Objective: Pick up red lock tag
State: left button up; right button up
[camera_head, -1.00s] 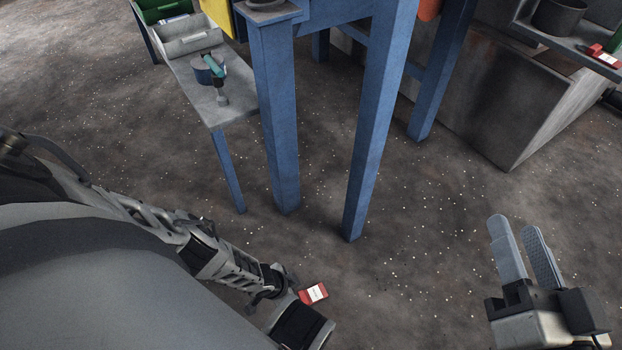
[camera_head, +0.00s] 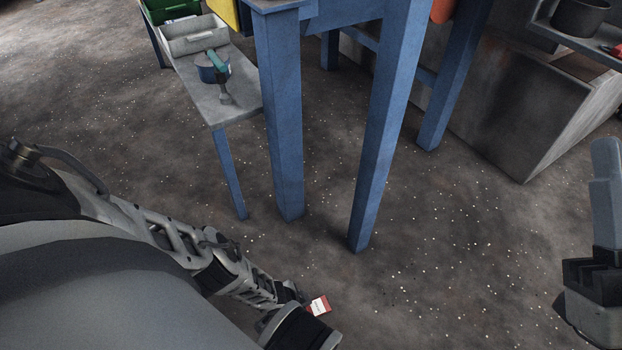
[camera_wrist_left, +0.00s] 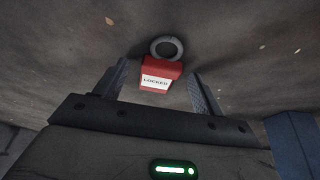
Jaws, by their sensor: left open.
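The red lock tag (camera_head: 319,306) lies on the floor beside my left arm in the head view. In the left wrist view the tag (camera_wrist_left: 157,74) shows a white label reading "LOCKED" and a grey ring at its far end. My left gripper (camera_wrist_left: 158,80) is open, with one finger on either side of the tag in the picture. I cannot tell whether the fingers touch it. The arm hides the left fingertips in the head view. My right gripper (camera_head: 606,170) is at the right edge, away from the tag, and its opening does not show clearly.
A blue frame (camera_head: 283,120) stands on legs ahead. A grey side table (camera_head: 225,108) holds a teal-handled tool (camera_head: 217,68) and a grey bin (camera_head: 194,38). A metal housing (camera_head: 530,120) stands at right. Speckled floor around the tag is clear.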

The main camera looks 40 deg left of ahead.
pick_arm(q)
jog(key=c, duration=1.1)
jog(key=shift+o, duration=0.2)
jog(key=shift+r, duration=0.1)
jog(key=shift+r, duration=0.15)
notch_tip(320, 180, up, 3)
jog(key=p, duration=0.3)
notch_tip(320, 180, up, 3)
jog(key=p, duration=0.3)
pick_arm(e)
jog(key=s+d+f+m+g+h+p, duration=0.1)
jog(key=d+f+m+g+h+p, duration=0.2)
jog(key=f+m+g+h+p, duration=0.85)
pick_arm(q)
notch_tip(320, 180, up, 22)
jog(key=p, duration=0.9)
jog(key=shift+f, duration=0.2)
pick_arm(e)
notch_tip(320, 180, up, 6)
jog(key=s+d+n+t+h, duration=0.1)
jog(key=d+t, duration=0.1)
jog(key=t, duration=0.2)
jog(key=shift+s+d+f+n, duration=0.25)
jog(key=shift+s+d+n, duration=0.05)
jog(key=shift+d+n, duration=0.1)
